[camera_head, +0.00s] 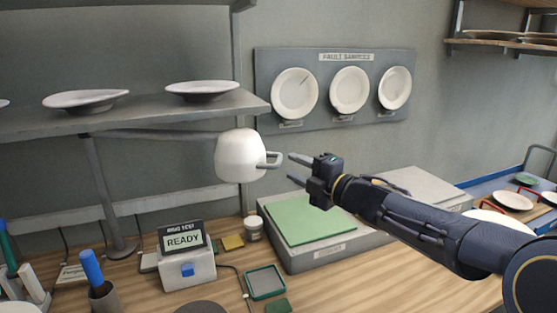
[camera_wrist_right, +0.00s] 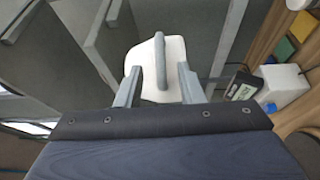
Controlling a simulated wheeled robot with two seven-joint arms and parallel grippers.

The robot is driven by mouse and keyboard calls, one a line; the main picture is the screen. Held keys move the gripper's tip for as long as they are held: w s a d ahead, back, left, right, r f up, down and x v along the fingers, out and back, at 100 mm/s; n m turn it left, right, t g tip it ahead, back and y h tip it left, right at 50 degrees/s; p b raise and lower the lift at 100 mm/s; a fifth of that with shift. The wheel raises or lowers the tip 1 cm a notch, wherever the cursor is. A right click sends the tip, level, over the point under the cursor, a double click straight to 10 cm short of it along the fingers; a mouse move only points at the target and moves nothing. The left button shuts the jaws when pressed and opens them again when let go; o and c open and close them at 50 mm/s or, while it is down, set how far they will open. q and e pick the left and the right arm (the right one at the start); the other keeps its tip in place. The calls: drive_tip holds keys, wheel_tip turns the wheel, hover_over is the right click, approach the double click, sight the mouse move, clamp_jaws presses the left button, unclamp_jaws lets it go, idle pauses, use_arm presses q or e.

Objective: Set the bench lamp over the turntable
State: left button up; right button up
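My right gripper (camera_head: 294,168) is open and empty, just right of the handle, apparently with a small gap. In the right wrist view the lamp head (camera_wrist_right: 172,80) is straight ahead, and its handle (camera_wrist_right: 161,62) shows between the open fingers (camera_wrist_right: 158,86). A dark round top (camera_head: 201,307) at the bottom edge may be the turntable; it is mostly cut off. My left gripper is not in view.
A shelf with plates (camera_head: 201,88) is behind left. On the bench are a READY tester box (camera_head: 187,270), a green-topped grey block (camera_head: 312,219), a green-rimmed tray (camera_head: 265,282) and a blue-handled tool in a cup (camera_head: 104,297). A plate sample board (camera_head: 333,120) is on the wall.

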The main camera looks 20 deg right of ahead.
sight(279, 157)
drive_tip(key=x, duration=0.6)
drive_tip(key=shift+w+p, duration=0.3)
drive_tip(key=shift+p, duration=0.1)
clamp_jaws()
drive_tip(key=shift+a, duration=0.1)
